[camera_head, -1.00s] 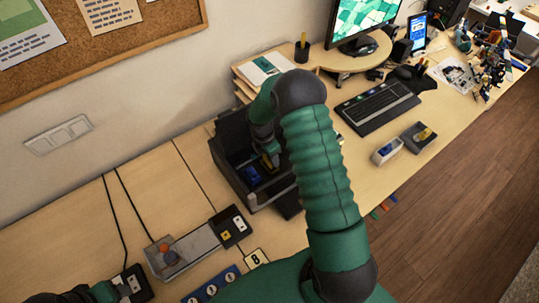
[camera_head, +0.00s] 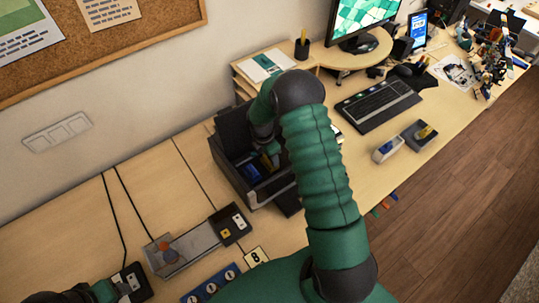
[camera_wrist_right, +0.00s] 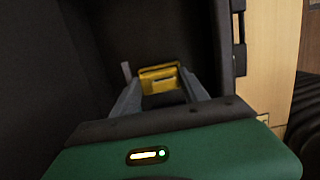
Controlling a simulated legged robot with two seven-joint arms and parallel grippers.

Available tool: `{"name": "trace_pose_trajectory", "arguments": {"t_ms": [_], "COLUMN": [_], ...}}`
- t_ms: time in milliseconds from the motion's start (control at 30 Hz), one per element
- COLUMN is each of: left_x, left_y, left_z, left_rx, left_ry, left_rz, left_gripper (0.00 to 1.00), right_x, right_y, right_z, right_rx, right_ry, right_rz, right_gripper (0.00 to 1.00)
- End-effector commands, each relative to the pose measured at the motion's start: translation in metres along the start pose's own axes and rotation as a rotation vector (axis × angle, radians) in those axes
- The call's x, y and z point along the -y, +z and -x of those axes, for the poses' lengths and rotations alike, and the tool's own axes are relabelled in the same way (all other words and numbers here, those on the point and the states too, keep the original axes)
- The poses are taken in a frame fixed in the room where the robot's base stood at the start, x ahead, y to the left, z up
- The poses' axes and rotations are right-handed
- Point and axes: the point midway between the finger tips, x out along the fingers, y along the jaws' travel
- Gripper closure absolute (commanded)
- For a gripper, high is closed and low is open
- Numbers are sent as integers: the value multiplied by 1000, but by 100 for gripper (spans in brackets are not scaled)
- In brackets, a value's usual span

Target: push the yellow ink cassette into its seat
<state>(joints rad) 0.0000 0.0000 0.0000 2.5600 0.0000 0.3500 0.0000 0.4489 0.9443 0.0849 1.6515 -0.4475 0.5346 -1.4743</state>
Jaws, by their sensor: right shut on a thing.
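The yellow ink cassette (camera_wrist_right: 158,79) is between the two fingers of my right gripper (camera_wrist_right: 158,88) in the right wrist view, and the gripper is shut on it. In the head view this gripper (camera_head: 270,158) reaches down into the open black printer (camera_head: 231,176); my arm hides much of it. A blue cassette (camera_head: 251,172) is inside the printer, left of the gripper. I cannot tell how deep the yellow cassette sits. My left gripper (camera_head: 112,291) is at the lower left beside a small black button box (camera_head: 136,283); its fingers are not clear.
Dark walls of the printer rise close around my right gripper. A grey slide unit (camera_head: 185,250) and a blue strip (camera_head: 212,287) lie in front.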

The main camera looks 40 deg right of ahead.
Motion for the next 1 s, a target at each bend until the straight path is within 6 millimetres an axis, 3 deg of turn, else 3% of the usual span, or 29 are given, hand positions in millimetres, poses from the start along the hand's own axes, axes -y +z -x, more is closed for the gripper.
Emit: {"name": "trace_pose_trajectory", "arguments": {"t_ms": [367, 400, 567, 1000], "left_x": [0, 0, 0, 0], "left_y": [1, 1, 1, 1], "left_z": [-5, -5, -5, -5], "left_rx": [0, 0, 0, 0], "left_ry": [0, 0, 0, 0], "left_rz": [0, 0, 0, 0], "left_gripper": [33, 33, 33, 33], "right_x": [0, 0, 0, -4], "right_y": [-2, -1, -2, -2], "right_z": [-10, -10, -9, -8], "right_rx": [0, 1, 0, 0], "right_ry": [1, 1, 1, 9], "right_rz": [0, 0, 0, 1], "right_gripper": [94, 46, 25, 23]}}
